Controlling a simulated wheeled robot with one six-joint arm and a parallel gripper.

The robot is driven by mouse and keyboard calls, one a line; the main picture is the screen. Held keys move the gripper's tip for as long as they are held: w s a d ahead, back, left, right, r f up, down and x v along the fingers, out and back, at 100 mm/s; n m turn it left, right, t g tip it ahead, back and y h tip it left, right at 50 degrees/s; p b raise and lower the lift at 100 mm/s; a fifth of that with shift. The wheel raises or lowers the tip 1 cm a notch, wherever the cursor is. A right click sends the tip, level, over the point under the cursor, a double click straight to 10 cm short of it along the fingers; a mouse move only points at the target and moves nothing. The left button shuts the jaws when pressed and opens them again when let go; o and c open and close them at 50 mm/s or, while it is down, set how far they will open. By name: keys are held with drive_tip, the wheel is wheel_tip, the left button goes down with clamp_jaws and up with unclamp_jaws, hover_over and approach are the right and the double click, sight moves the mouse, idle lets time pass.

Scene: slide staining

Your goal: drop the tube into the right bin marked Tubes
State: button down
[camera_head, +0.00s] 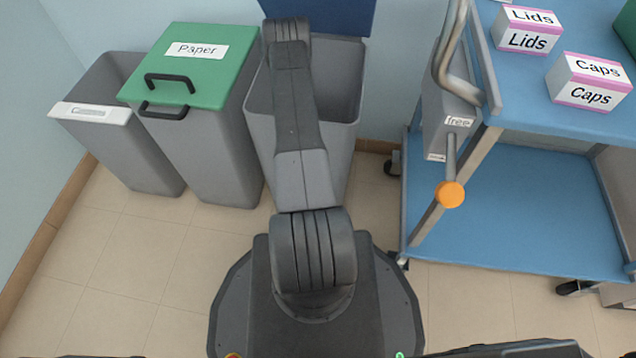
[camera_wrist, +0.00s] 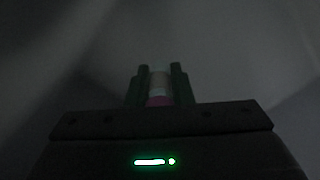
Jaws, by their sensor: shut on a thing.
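In the wrist view my gripper (camera_wrist: 160,75) is shut on a small tube (camera_wrist: 159,84), pale with a pinkish band at its lower end. The surroundings there are dark grey, like the inside of a bin. In the head view my arm reaches over a grey bin (camera_head: 346,90) with a raised blue lid (camera_head: 335,16). My gripper and the tube are hidden behind the arm there. No label shows on this bin, so I cannot read whether it is marked Tubes.
Left of it stand a bin with a shut green lid marked Paper (camera_head: 205,70) and an open grey bin (camera_head: 120,130) with a partly legible label. On the right is a blue cart (camera_head: 520,215) carrying boxes marked Lids (camera_head: 527,30) and Caps (camera_head: 588,82). The floor at left is clear.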

drive_tip(key=shift+f+b, duration=0.5)
drive_tip(key=shift+f, duration=0.05)
drive_tip(key=c, duration=1.3)
unclamp_jaws()
drive_tip(key=shift+r, duration=0.2)
drive_tip(key=shift+r+p, duration=0.7)
drive_tip(key=shift+p, duration=0.3)
wheel_tip(320, 180, up, 12)
drive_tip(key=p, duration=0.3)
drive_tip(key=shift+f+p, duration=0.2)
drive_tip(key=shift+p, duration=0.15)
drive_tip(key=shift+f, duration=0.1)
